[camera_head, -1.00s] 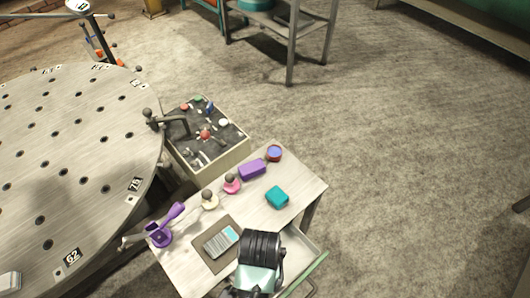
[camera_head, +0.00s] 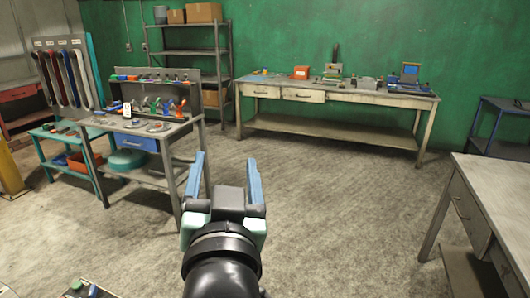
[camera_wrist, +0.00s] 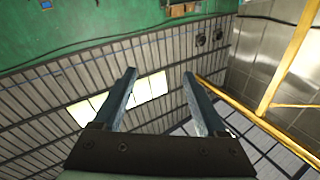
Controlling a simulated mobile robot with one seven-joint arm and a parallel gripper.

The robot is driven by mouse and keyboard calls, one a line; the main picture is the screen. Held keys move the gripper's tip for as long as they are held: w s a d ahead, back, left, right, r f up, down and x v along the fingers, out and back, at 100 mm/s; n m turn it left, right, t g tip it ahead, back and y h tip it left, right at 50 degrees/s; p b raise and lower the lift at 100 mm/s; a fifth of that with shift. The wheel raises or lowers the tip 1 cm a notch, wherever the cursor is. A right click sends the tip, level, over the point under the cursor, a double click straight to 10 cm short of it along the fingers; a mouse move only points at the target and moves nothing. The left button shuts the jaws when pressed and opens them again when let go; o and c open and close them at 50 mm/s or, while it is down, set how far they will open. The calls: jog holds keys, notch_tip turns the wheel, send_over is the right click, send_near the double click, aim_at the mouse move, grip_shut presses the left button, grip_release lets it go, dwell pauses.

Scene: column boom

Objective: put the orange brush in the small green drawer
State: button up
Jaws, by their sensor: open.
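I cannot make out an orange brush or a small green drawer in either current view. My gripper (camera_head: 225,166) is raised in front of the head camera, its two blue-grey fingers apart and nothing between them. In the wrist view my gripper (camera_wrist: 160,74) is also open and empty, facing the ceiling and upper walls.
A workbench (camera_head: 150,176) with a blue drawer (camera_head: 138,143) and colored tools stands left. A long bench (camera_head: 345,97) with pale drawers is at the back. A grey metal table (camera_head: 497,185) stands right. The floor (camera_head: 330,215) between is open.

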jog(key=s+d+r+t+h, duration=0.1)
jog(key=s+r+t, duration=0.3)
jog(key=r, duration=0.6)
jog(key=s+d+r+n+t+h, duration=0.1)
jog(key=s+d+r+t, duration=0.3)
jog(key=s+r, duration=0.4)
notch_tip(320, 180, up, 3)
jog(key=shift+s+d+r, duration=0.15)
jog(key=shift+d, duration=0.05)
